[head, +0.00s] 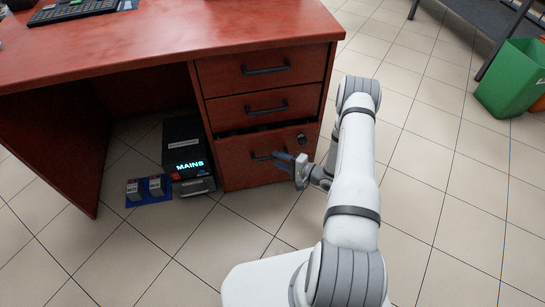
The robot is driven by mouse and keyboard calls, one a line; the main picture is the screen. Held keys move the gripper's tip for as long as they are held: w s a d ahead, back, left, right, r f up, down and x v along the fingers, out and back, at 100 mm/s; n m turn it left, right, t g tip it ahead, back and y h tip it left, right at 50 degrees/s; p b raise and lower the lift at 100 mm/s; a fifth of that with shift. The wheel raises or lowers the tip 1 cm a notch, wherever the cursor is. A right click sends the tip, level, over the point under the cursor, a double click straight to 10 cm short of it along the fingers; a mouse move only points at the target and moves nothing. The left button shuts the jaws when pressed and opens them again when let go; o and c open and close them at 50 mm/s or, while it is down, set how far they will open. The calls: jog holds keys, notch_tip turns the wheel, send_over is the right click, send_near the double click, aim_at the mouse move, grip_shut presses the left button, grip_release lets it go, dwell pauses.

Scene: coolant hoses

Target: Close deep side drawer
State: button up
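The deep bottom drawer (237,165) is the tall reddish-brown front at the base of the desk's drawer stack. It stands slightly open, with a dark gap along its top edge through which some contents show faintly. Its dark bar handle (259,157) is partly hidden at the right end by my gripper. A round lock (301,139) sits near the drawer's upper right corner. My gripper (279,157) is at the right part of the handle, with its fingers pointing left. I cannot tell whether it touches the handle or how far its fingers are apart.
Two upper drawers, the top (262,70) and middle (263,105), look shut. A black box with a lit "MAINS" sign (187,150) and small grey blocks on a blue mat (150,198) stand under the desk. A green bin (508,80) is far right. Tiled floor is clear.

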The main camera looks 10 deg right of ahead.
aim_at(272, 157)
jog(key=shift+b+x, duration=0.3)
jog(key=shift+x, duration=1.5)
jog(key=shift+c, duration=0.2)
grip_shut()
